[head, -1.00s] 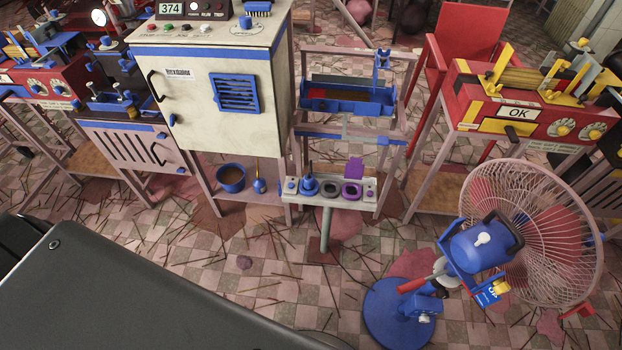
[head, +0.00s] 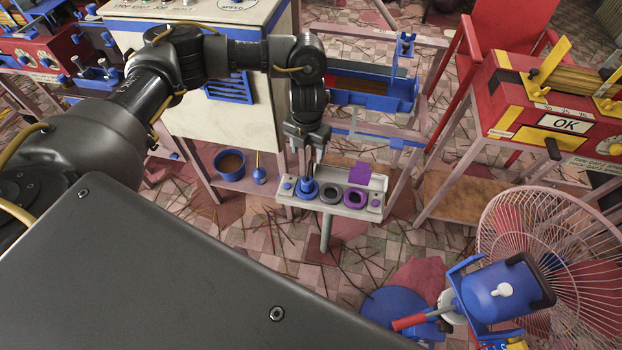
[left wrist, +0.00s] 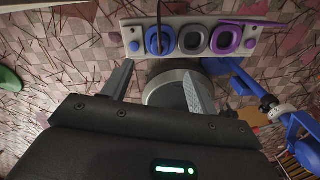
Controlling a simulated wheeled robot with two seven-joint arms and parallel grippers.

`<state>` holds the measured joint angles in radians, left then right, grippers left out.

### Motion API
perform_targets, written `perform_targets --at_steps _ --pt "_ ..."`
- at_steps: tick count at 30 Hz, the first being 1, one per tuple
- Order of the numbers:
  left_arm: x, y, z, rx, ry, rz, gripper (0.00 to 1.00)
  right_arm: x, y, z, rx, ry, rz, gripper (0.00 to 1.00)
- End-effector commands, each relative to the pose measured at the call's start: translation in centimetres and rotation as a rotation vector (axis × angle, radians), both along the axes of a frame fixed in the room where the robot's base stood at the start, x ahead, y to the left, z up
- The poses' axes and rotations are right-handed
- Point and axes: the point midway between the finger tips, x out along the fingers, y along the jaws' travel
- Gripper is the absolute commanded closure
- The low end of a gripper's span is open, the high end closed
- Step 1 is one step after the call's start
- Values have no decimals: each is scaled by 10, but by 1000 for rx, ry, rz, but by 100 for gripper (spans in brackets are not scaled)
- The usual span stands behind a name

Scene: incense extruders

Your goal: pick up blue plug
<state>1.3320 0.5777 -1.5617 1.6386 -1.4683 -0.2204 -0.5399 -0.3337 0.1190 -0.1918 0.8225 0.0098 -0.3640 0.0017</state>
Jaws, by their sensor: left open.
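The blue plug (head: 306,190) stands in the left part of a pale narrow tray (head: 376,208), with a thin dark stem rising from it. In the left wrist view, the blue plug (left wrist: 153,42) is a blue ring-like shape with a dark cord or stem at its top. My left gripper (head: 308,152) points down just above the plug in the head view, its fingers near the stem. In the left wrist view, my left gripper (left wrist: 158,70) has its two fingers spread apart with nothing between them, and the plug lies beyond the tips. My right gripper is not in view.
A dark grey ring (head: 330,193) and a purple ring (head: 355,198) sit beside the plug on the tray. A blue pot (head: 230,164) stands on the shelf to the left. A fan (head: 497,290) stands at front right. A blue-railed frame (head: 372,100) is behind.

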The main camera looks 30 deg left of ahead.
Motion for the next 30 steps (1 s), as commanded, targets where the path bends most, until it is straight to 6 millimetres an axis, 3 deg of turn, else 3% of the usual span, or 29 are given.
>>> perform_targets --at_steps 1,3,14,24,30 --pt "-3 -3 -24 -6 10 1 41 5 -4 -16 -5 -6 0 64" --pt "-3 -4 -31 -7 9 2 41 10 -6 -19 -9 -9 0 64" --pt "-3 -4 -43 -12 9 8 41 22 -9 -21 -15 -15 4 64" --pt "-4 -3 -90 -12 11 12 41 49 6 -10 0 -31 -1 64" --pt "-3 -3 -95 -12 7 10 41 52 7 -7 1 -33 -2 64"
